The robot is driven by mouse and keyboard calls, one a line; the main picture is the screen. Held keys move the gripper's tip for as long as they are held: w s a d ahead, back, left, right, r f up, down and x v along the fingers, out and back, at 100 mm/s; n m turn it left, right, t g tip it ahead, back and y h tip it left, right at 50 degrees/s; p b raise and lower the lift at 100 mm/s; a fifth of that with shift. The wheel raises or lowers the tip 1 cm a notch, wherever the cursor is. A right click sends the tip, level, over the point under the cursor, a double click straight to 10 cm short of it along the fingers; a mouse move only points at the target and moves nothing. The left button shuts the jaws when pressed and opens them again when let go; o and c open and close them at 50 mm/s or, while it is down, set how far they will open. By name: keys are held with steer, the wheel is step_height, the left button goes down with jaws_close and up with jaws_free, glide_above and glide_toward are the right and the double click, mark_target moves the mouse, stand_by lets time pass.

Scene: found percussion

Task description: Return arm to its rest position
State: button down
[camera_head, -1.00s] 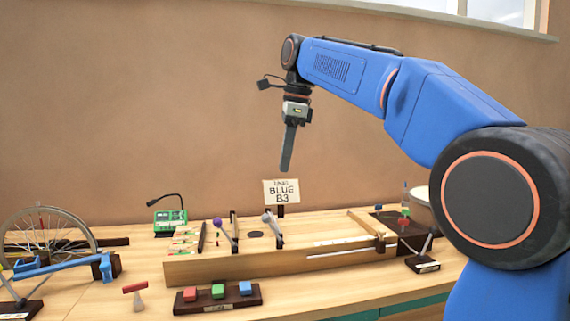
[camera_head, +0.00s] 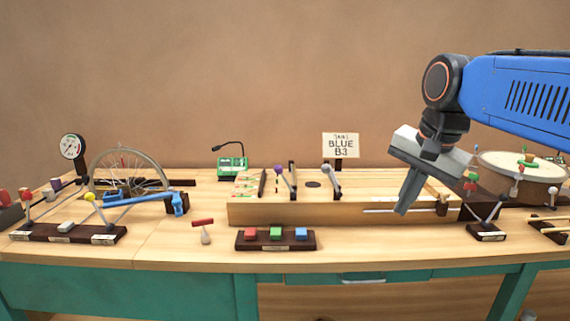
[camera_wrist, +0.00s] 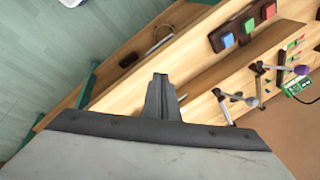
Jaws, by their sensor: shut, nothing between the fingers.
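My blue arm reaches in from the right in the head view. My gripper (camera_head: 403,207) hangs from its end, pointing down and slightly left. Its two fingers are shut together with nothing between them. It shows in front of the right part of the long wooden box (camera_head: 330,212); I cannot tell the exact gap to the box. In the wrist view my gripper (camera_wrist: 160,78) points up the picture over the bench front, and its fingers are together.
Red, green and blue blocks sit on a dark base (camera_head: 275,243). A bicycle wheel (camera_head: 128,150) and blue clamp (camera_head: 140,197) stand left, a drum (camera_head: 520,170) right. A red-topped mallet (camera_head: 205,232) stands near the front edge.

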steer(key=s+d+f+n, duration=0.2)
steer(key=s+f+n, duration=0.2)
steer(key=s+f, duration=0.3)
steer(key=s+d+f+n+t, duration=0.1)
steer(key=s+f+n, duration=0.3)
steer(key=f, duration=0.9)
steer(key=s+d, duration=0.1)
steer(key=s, duration=0.2)
steer(key=shift+s+f+n+h, duration=0.2)
steer(key=shift+s+n+h, duration=0.15)
steer(key=shift+n+h, duration=0.05)
steer(key=shift+d, duration=0.1)
